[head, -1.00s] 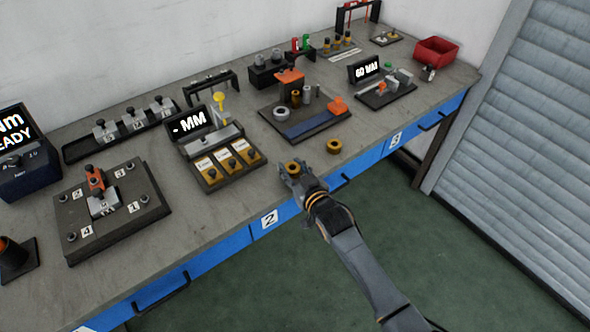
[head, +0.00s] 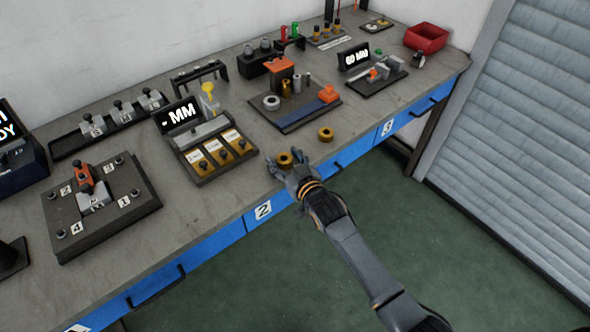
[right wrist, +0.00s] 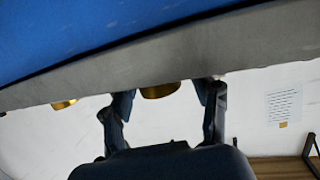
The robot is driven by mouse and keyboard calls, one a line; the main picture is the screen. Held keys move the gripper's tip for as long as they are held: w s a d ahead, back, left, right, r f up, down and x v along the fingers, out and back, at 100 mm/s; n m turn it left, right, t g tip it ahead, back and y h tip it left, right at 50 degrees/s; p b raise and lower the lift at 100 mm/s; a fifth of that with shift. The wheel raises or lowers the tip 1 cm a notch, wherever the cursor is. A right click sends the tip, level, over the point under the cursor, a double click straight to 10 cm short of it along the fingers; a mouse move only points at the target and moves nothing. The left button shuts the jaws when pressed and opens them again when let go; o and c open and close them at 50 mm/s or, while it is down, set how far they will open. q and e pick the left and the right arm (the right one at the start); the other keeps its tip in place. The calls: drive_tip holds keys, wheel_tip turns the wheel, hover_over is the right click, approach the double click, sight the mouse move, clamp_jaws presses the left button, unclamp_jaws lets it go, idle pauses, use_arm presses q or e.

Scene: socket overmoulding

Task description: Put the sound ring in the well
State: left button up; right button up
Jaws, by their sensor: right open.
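Two brass rings lie at the front of the bench. The near ring (head: 284,160) is by the front edge, and the other ring (head: 326,134) is further right. I cannot tell which is the sound one. My right gripper (head: 287,167) is open at the near ring, its fingers spread to either side of it. In the right wrist view the near ring (right wrist: 160,90) shows between the open fingertips, partly hidden by the bench edge. The far ring (right wrist: 63,104) shows to the left. I cannot make out the well. My left gripper is out of view.
A dark board (head: 292,122) with an orange-topped fixture, a grey ring and small cylinders stands behind the rings. A gauge station (head: 207,146) with yellow blocks is to the left. The bench is clear around the far ring. A red bin (head: 426,38) stands at the back right.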

drive_tip(key=r+v, duration=0.1)
drive_tip(key=v, duration=1.2)
drive_tip(key=shift+s+d, duration=0.2)
drive_tip(key=shift+d, duration=0.05)
drive_tip(key=shift+r, duration=0.1)
